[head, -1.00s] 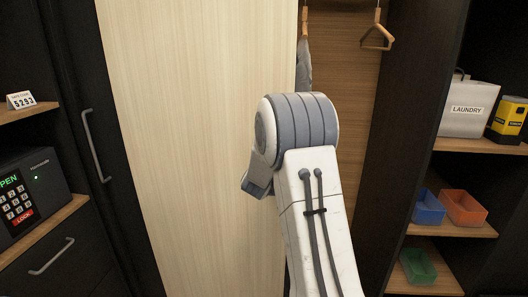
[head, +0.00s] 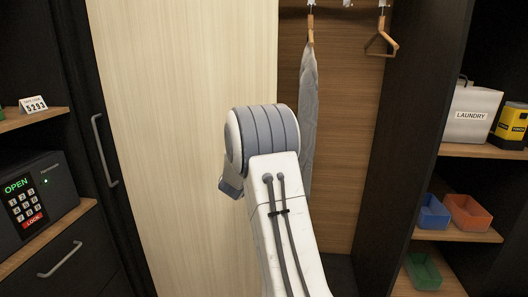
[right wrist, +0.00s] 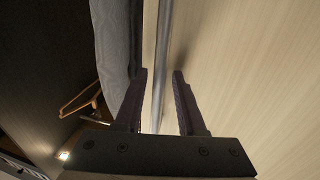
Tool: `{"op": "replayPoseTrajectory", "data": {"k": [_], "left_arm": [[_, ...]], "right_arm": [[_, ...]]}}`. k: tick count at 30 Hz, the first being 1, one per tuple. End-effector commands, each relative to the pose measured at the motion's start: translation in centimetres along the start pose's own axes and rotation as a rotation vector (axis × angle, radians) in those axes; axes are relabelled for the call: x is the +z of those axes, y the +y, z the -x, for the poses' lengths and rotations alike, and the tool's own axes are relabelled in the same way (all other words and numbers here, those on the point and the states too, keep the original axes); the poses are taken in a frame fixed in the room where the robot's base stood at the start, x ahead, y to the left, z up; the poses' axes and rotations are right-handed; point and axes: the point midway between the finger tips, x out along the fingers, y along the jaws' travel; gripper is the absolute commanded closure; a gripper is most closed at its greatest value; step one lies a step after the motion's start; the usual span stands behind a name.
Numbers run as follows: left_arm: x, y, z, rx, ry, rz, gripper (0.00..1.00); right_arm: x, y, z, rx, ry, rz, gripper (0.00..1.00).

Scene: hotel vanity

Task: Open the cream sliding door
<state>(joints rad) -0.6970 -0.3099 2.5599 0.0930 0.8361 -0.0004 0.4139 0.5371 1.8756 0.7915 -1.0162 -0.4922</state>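The cream sliding door (head: 185,120) is a tall pale wood panel. To its right, the closet opening shows a brown wooden back wall (head: 340,130). My right arm stands in front of the door and hides its lower right part; the gripper itself is hidden in the head view. In the right wrist view, my right gripper (right wrist: 160,100) has its two fingers apart, on either side of a long metal bar (right wrist: 163,60) along the pale door. A gap shows between the bar and the right finger. My left gripper is not in view.
A grey garment (head: 309,120) and an empty hanger (head: 382,42) hang in the opening. Left are a dark cabinet with a grey handle (head: 104,150) and a safe (head: 58,178). Right shelves hold a laundry bag (head: 470,115), a yellow box (head: 511,122) and coloured bins (head: 467,212).

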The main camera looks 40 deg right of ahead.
Motion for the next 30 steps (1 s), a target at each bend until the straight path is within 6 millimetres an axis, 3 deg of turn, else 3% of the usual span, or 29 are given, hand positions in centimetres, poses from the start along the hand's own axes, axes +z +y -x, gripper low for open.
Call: {"op": "replayPoseTrajectory", "data": {"k": [12, 24, 30], "left_arm": [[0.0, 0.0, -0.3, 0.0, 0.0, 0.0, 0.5], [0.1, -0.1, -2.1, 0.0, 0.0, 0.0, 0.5], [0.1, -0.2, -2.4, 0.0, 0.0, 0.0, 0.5]], "right_arm": [[0.2, -0.2, 0.8, -0.003, -0.004, 0.0, 0.53], [0.3, -0.2, 8.1, -0.004, -0.003, 0.001, 0.53], [0.1, -0.2, 10.2, -0.003, -0.002, 0.0, 0.53]]}}
